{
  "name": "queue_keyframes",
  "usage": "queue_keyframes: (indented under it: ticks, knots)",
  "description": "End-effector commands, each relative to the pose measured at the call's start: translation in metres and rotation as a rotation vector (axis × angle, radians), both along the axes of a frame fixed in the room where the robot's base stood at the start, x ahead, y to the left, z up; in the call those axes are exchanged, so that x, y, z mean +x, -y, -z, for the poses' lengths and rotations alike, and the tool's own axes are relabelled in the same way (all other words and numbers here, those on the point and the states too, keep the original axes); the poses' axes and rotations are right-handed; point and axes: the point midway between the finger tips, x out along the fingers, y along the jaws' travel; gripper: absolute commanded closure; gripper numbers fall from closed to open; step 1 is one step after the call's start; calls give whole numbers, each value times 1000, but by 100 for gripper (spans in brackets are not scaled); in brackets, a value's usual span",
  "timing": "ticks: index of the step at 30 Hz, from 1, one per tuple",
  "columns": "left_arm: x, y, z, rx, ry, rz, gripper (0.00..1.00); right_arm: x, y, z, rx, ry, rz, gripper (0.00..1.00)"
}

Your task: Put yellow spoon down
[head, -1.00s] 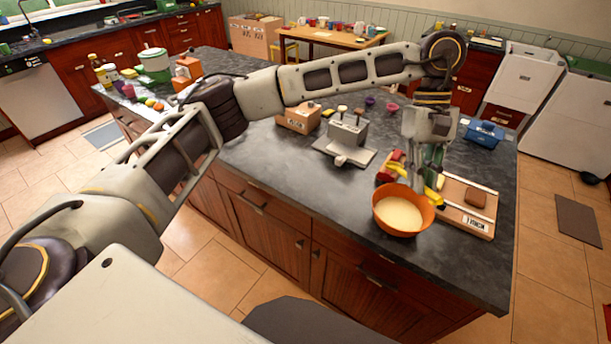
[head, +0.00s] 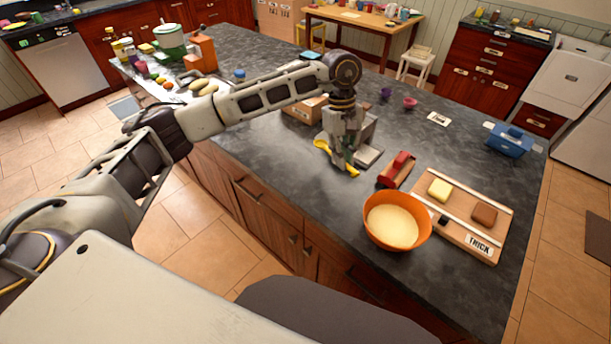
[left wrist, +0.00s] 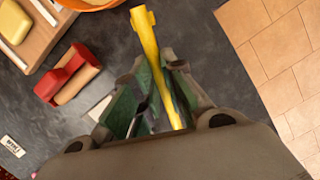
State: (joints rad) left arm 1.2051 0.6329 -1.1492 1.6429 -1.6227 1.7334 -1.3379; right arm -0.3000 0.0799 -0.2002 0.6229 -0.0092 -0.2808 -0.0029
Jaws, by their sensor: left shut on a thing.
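The yellow spoon (head: 348,164) is held in my left gripper (head: 340,158), low over the dark counter (head: 270,148) beside a grey metal device (head: 369,150). In the left wrist view the spoon (left wrist: 152,50) runs up out of the closed fingers of the gripper (left wrist: 150,95). I cannot tell whether the spoon touches the counter. My right gripper does not show.
An orange bowl (head: 424,238) of pale contents stands to the right. Near it are a red-topped block (head: 398,168) and a wooden board (head: 488,245) with yellow and brown pieces. A blue container (head: 510,142) stands at the far right. Counter in front of the spoon is clear.

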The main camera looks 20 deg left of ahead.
Motion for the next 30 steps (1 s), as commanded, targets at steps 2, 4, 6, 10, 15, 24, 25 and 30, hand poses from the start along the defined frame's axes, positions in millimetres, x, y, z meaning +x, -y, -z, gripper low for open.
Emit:
queue_keyframes:
  ticks: [2,4,6,10,15,24,25,30]
  knots:
    - [1,-9,3,9,8,-27,100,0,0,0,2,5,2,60]
    - [1,-17,5,18,14,-53,100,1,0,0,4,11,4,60]
    - [1,-25,6,28,23,-80,100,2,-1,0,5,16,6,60]
    - [0,-40,8,52,40,-142,100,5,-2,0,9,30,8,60]
    - [-8,-57,9,96,68,-242,100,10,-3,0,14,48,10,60]
    - [-12,-62,9,179,112,-357,100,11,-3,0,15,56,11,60]
    - [-11,-62,9,186,115,-361,100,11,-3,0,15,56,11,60]
    - [-11,-62,9,201,124,-365,100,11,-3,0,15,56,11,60]
